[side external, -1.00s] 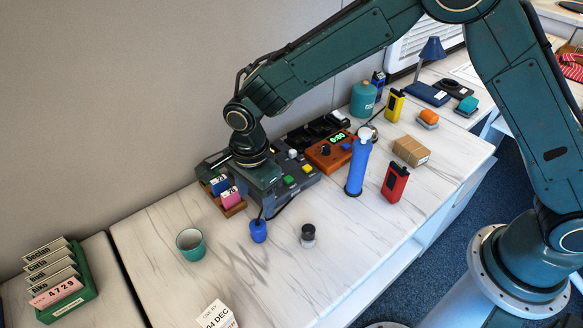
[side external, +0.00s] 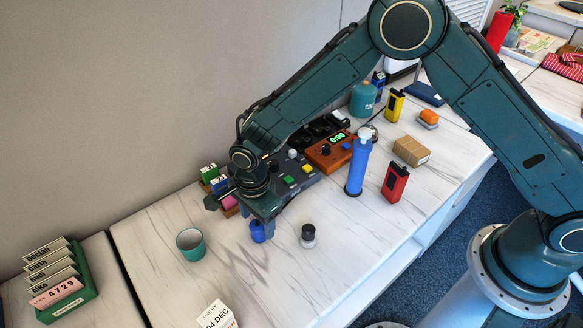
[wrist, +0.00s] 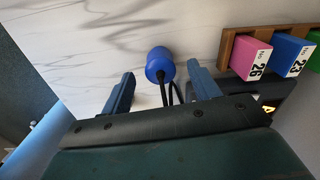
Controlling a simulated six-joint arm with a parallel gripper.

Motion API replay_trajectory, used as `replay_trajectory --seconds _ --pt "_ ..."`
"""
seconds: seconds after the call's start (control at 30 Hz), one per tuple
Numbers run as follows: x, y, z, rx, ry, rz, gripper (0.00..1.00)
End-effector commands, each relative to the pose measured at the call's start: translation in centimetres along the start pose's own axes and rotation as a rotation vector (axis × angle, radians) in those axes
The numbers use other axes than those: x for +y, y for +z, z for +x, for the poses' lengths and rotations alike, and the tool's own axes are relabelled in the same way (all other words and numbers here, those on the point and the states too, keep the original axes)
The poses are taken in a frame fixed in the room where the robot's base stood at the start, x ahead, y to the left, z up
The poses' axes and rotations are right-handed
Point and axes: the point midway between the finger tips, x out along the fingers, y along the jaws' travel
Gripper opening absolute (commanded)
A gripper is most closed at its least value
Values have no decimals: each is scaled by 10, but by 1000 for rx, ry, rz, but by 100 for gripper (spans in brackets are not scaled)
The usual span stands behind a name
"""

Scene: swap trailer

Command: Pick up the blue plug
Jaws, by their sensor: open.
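The blue plug (side external: 257,231) stands on the white marble-look counter, with a dark cable running from it. In the wrist view the plug (wrist: 159,66) lies ahead of and between my open fingers, with its black cable coming back toward the palm. My gripper (side external: 263,226) is low over the plug in the side view, and a finger covers part of it. In the wrist view my gripper (wrist: 157,82) has its two blue fingers wide apart, with nothing held between them. I cannot tell whether a finger touches the plug.
A wooden rack with numbered blocks (wrist: 251,58) is close by on the right in the wrist view. A teal cup (side external: 190,244), a small black-topped jar (side external: 308,236) and a grey button panel (side external: 298,182) surround the plug.

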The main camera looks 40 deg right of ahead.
Motion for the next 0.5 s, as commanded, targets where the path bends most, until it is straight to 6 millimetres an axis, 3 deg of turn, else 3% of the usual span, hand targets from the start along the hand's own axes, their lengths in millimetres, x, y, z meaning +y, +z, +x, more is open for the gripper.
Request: replay_trajectory --seconds 0.23,0.5 --pt "0 1 26 1 1 -1 61" --pt "0 1 30 0 -1 -1 61"
